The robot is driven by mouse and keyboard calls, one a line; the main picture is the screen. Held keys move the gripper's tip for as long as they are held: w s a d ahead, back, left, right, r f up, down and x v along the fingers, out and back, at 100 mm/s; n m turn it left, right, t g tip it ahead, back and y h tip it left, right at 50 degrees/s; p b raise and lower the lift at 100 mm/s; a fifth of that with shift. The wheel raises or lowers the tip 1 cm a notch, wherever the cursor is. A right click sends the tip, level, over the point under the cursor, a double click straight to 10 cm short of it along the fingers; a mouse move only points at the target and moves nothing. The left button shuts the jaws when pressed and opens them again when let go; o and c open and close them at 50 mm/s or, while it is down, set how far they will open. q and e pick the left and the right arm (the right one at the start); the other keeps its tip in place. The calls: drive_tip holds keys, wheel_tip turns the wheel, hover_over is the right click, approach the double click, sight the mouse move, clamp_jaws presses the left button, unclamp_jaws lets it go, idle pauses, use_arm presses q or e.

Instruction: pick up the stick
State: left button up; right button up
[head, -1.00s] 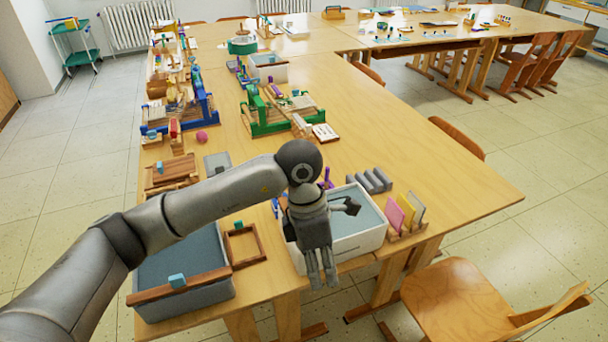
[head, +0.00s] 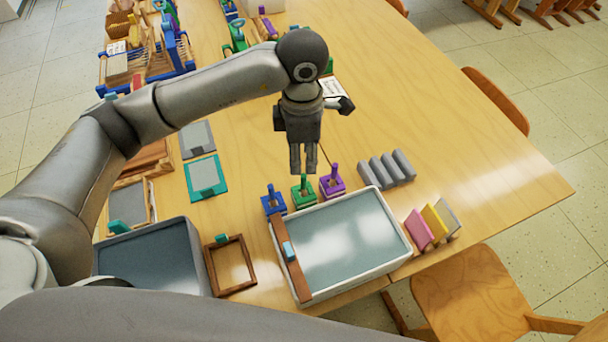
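My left gripper (head: 303,170) points down over the table, just behind the small colored holders. I cannot tell for certain which stick is the task's one. My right gripper is not in view.
A white water tub (head: 350,240) with a wooden bar (head: 290,262) stands in front of the holders. A grey tub (head: 160,255) and wooden frame (head: 233,265) are to the left. A grey ridged block (head: 387,170) and colored-panel rack (head: 435,225) are right. The right tabletop is clear.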

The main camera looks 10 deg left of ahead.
sight(304, 176)
use_arm(q)
drive_tip(key=f, duration=0.3)
drive_tip(key=shift+s+f+p, duration=0.3)
drive_tip(key=shift+f, duration=0.05)
drive_tip(key=shift+w+f, duration=0.15)
drive_tip(key=shift+f, duration=0.4)
wheel_tip(304, 176, down, 4)
drive_tip(key=shift+d+r+p, duration=0.15)
drive_tip(key=shift+r+p, duration=0.05)
drive_tip(key=shift+p, duration=0.65)
drive_tip(key=shift+f, duration=0.55)
drive_tip(key=shift+w, duration=0.1)
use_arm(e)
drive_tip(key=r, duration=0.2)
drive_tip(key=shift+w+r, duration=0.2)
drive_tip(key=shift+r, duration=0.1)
use_arm(q)
clamp_jaws()
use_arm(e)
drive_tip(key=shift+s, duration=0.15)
